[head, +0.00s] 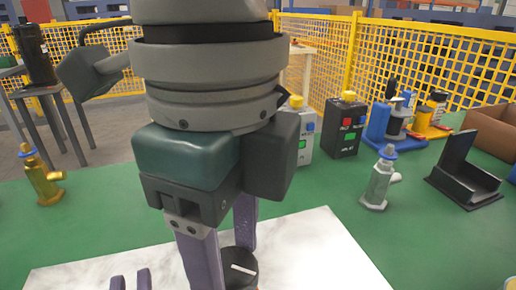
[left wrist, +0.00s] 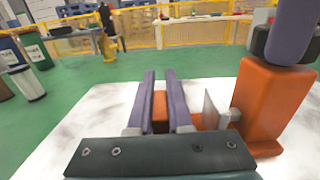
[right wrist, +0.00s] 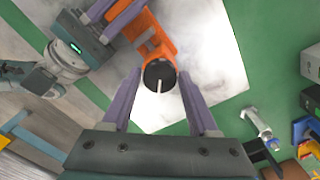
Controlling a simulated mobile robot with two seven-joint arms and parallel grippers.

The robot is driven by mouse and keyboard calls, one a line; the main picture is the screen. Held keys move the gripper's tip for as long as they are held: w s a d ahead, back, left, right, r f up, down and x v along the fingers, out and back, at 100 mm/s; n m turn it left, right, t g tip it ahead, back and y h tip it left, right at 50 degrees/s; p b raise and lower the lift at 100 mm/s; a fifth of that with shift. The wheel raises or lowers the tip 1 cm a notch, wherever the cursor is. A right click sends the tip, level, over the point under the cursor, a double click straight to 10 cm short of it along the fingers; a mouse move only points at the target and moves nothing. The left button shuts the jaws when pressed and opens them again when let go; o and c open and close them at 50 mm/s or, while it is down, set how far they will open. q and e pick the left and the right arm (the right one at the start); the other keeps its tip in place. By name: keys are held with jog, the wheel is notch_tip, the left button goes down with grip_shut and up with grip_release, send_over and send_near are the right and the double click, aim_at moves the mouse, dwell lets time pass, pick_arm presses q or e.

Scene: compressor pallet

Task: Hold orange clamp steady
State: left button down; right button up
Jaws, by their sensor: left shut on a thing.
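The orange clamp (left wrist: 270,100) stands on the white marbled board (head: 325,245), with a black round cap (right wrist: 159,75) bearing a white bar. In the left wrist view my left gripper (left wrist: 159,78) is shut on an orange part of the clamp. Its purple fingertips show at the bottom left of the head view (head: 131,281). My right gripper (right wrist: 162,88) is open, its fingers on either side of the black cap. I cannot tell whether they touch it. The clamp's orange body is hidden in the head view by my right arm and the frame edge.
The green table (head: 95,225) carries a brass valve (head: 40,178) at left and a silver fitting (head: 379,182) at right. Yellow fencing (head: 430,60) is behind.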

aim_at(232, 266)
grip_shut()
dwell(0.4)
jog(key=shift+n, duration=3)
jog(key=shift+o, duration=1.9)
grip_release()
notch_tip(232, 266, up, 12)
